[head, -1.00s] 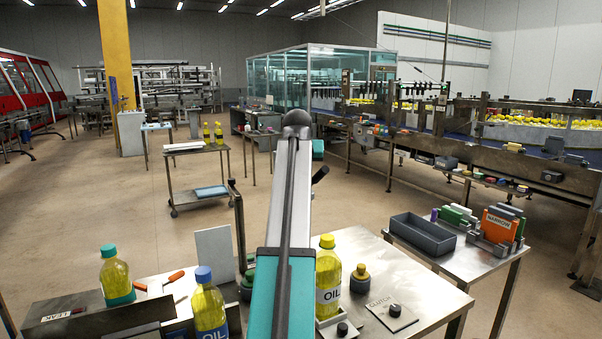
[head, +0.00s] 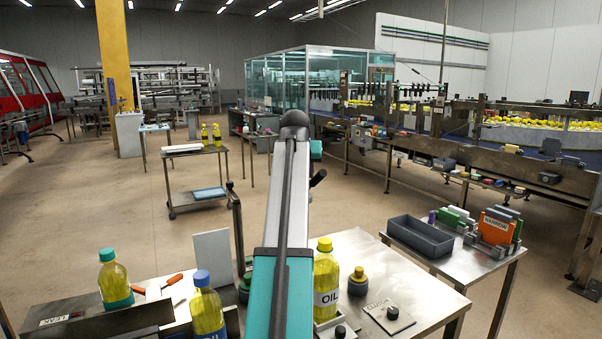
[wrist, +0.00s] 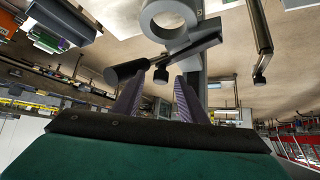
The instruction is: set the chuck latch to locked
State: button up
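I cannot surely pick out the chuck latch by a label. In the wrist view a dark lever (wrist: 197,44) with a cylindrical end (wrist: 125,71) lies across, just beyond my fingertips, in front of a grey ring-shaped part (wrist: 170,14). Whether this is the latch, I cannot tell. My gripper (wrist: 158,98) is open, its two ridged fingers apart with nothing clearly between them. In the head view my raised arm hides the gripper; a small dark knob (head: 318,177) shows just right of the arm. A plate (head: 397,321), its label seeming to read CLUTCH, lies on the table with a black knob.
The near table (head: 420,285) holds a yellow-capped oil bottle (head: 326,285), a blue-capped bottle (head: 206,312) and a green-capped bottle (head: 113,280). A grey bin (head: 418,236) stands on a side table at right. Open floor lies beyond, left of centre.

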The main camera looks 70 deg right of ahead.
jog(key=w+p+v, duration=0.1)
jog(key=p+v, duration=0.2)
jog(key=v, duration=0.3)
jog(key=shift+s+a+p, duration=0.2)
jog(key=shift+s+p, duration=0.1)
jog(key=shift+s, duration=0.25)
jog(key=shift+w+r, duration=0.1)
jog(key=shift+r, duration=0.05)
